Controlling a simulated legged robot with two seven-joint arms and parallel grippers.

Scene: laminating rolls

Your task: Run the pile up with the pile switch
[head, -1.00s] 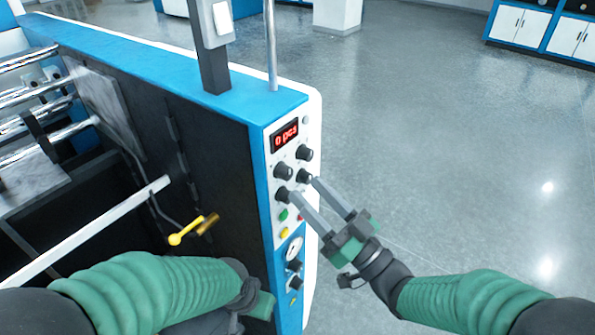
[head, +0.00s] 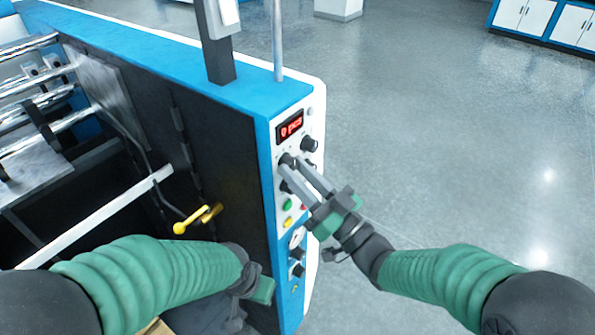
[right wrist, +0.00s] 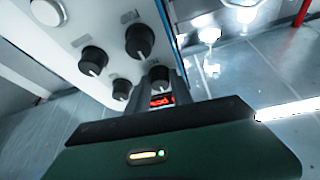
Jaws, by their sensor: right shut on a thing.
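The control panel on the machine's white end face carries several black knobs. My right gripper (head: 294,166) is closed around the upper-left black knob (head: 287,158), below the red display (head: 290,126). In the right wrist view, this knob (right wrist: 158,74) sits between the fingers, partly hidden. The panel labels are too small to read, so I cannot tell which knob is marked as the pile switch. Another black knob (head: 309,143) is to its upper right. My left gripper (head: 258,290) is low beside the machine's dark side, with its fingers hidden.
A green button (head: 289,204) and a yellow button (head: 288,222) are below the knobs. A yellow-handled lever (head: 195,220) sticks out of the dark side. Metal rollers (head: 45,130) lie at left. The floor right of the machine is clear.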

